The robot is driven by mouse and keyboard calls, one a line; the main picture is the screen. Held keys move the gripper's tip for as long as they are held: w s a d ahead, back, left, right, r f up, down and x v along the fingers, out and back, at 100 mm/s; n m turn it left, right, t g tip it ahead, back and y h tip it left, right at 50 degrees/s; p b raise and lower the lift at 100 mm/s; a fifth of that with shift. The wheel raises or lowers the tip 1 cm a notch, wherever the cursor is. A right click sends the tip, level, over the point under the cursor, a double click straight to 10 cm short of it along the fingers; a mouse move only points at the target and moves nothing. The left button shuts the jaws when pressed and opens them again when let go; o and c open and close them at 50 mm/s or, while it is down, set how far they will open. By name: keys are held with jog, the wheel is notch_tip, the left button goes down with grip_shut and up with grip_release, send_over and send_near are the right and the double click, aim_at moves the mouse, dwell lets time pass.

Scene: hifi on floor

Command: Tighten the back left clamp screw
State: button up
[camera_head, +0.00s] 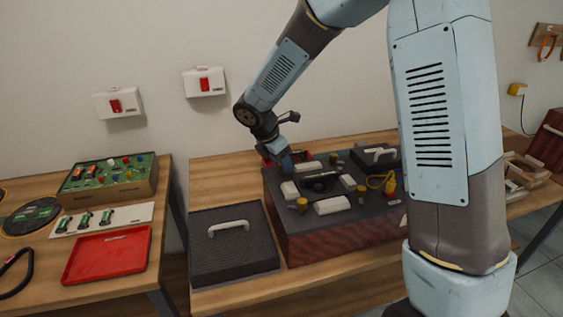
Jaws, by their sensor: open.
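A large dark box (300,248) with a reddish front stands on the middle table and has clamps and fittings on its top. Brass-coloured knobs that look like clamp screws show at the front left (301,205), front right (362,191) and back right (333,159) of a dark central part (320,181). My gripper (287,168) is open and points down over the back left of the box. The back left clamp screw is not clearly visible; my gripper covers that area. I cannot tell whether the fingers touch anything.
White blocks (332,205) and a yellow looped part (378,181) stand on the box. A black lid with a white handle (232,250) lies to its left. The left table holds a red tray (108,255) and a green board (108,175). My arm hides part of the right side.

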jog(key=shift+c, duration=0.3)
grip_shut()
dwell(0.3)
jog(key=shift+m, duration=0.3)
jog(key=m+g, duration=0.1)
jog(key=m, duration=0.1)
jog(key=m+g, duration=0.1)
jog(key=m, duration=0.1)
jog(key=shift+w+m+h, duration=0.2)
jog(key=shift+m+h, duration=0.2)
jog(key=m+g, duration=0.1)
jog(key=m, duration=0.1)
jog(key=m+g, duration=0.1)
jog(key=m, duration=0.2)
jog(key=shift+w, duration=0.15)
jog(key=m+g, duration=0.1)
jog(key=m, duration=0.2)
jog(key=m+y, duration=0.1)
jog(key=m, duration=0.1)
jog(key=shift+w+m+g, duration=0.15)
jog(key=shift+m+g, duration=0.25)
jog(key=m+y, duration=0.1)
jog(key=m, duration=0.1)
jog(key=m+g+y, duration=0.1)
jog(key=m, duration=0.2)
jog(key=shift+d+m, duration=0.2)
jog(key=shift+m, duration=0.1)
